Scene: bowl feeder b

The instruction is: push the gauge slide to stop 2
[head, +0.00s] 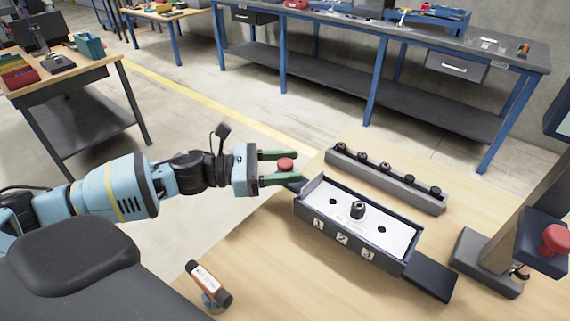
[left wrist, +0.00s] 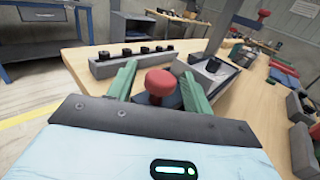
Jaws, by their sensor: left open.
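The gauge (head: 310,208) is a dark open-topped box with a white plate (head: 398,238) and labels 1, 2 and 3 on its front wall. A black peg (head: 358,211) stands at the middle of the plate, near label 2, between two dark holes. A dark flat bar (head: 430,276) sticks out of the right end. A red knob (head: 286,164) is at the left end; it also shows in the left wrist view (left wrist: 160,83). My left gripper (head: 296,167) is open, with one green finger on each side of the red knob. Contact cannot be told. My right gripper is not seen.
A dark rail with several black knobs (head: 385,180) lies behind the gauge. A post on a dark base (head: 487,262) with another red knob (head: 555,239) stands at the right. An orange-white labelled cylinder (head: 208,283) is at the front left. The wooden table between is clear.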

